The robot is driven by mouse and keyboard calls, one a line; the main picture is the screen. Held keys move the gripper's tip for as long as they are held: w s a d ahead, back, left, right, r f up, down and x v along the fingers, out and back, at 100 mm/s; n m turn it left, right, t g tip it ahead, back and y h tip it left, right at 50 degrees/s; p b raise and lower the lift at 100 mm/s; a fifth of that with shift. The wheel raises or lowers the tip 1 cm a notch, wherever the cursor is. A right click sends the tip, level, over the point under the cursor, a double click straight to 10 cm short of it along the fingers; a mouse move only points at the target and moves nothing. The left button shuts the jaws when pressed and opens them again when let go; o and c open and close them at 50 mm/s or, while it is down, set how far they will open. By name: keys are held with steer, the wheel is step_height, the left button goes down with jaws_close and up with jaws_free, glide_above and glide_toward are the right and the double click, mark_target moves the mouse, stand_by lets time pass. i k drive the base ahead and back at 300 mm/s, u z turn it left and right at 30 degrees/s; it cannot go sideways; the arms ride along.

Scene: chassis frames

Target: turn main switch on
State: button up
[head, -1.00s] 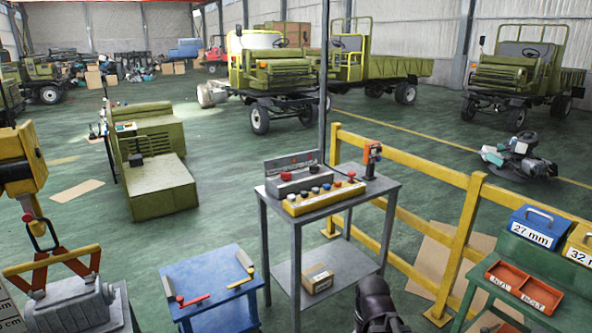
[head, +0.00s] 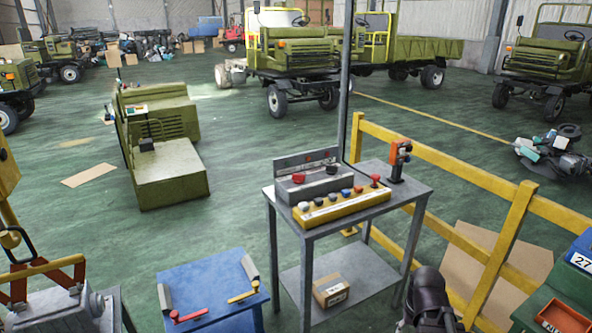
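A grey metal stand (head: 410,191) carries the controls. On it, a grey switch box (head: 314,184) has red knobs on top and an upright back plate (head: 307,162) with small red parts. In front of it is a yellow control box (head: 337,208) with a row of red, blue, white and dark buttons. An orange and black device (head: 398,160) stands at the stand's right rear. I cannot tell which control is the main switch or its state. A dark part of my arm, seemingly my gripper (head: 430,297), shows low at the right, in front of the stand; its fingers cannot be made out.
A cardboard box (head: 331,290) lies on the stand's lower shelf. A blue table (head: 211,283) with red- and yellow-handled tools is front left. A yellow railing (head: 505,236) runs behind right. A thin pole (head: 344,80) rises behind the controls.

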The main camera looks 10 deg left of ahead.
mark_target(298, 179)
steer(key=u, duration=0.3)
steer(key=i, duration=0.95)
steer(key=u, duration=0.45)
